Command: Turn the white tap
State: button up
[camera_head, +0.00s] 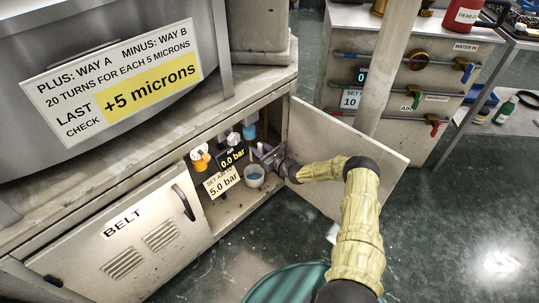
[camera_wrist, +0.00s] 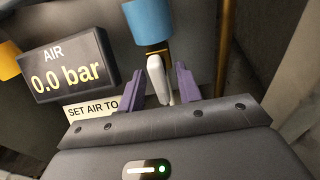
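The white tap (camera_wrist: 156,76) is a small upright lever below a blue cylinder (camera_wrist: 150,22) in the wrist view. My gripper (camera_wrist: 162,88) has its two purple fingers on either side of the tap, with a narrow gap at each side. It is open and holds nothing. In the head view my gripper (camera_head: 264,155) reaches into the open cabinet below the blue cylinder (camera_head: 249,131); I cannot make out the tap clearly there. The air display (camera_wrist: 68,75) reads 0.0 bar, and it also shows in the head view (camera_head: 232,158). A sign (camera_head: 221,182) reads 5.0 bar.
An orange-yellow part (camera_head: 199,160) and a cup with blue contents (camera_head: 254,177) are near my gripper inside. A closed BELT door (camera_head: 135,245) is at left. A panel with coloured taps (camera_head: 420,85) stands behind.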

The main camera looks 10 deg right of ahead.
jog(key=p+v, duration=0.6)
jog(key=v, duration=1.1)
jog(key=shift+d, duration=0.15)
jog(key=shift+r, duration=0.1)
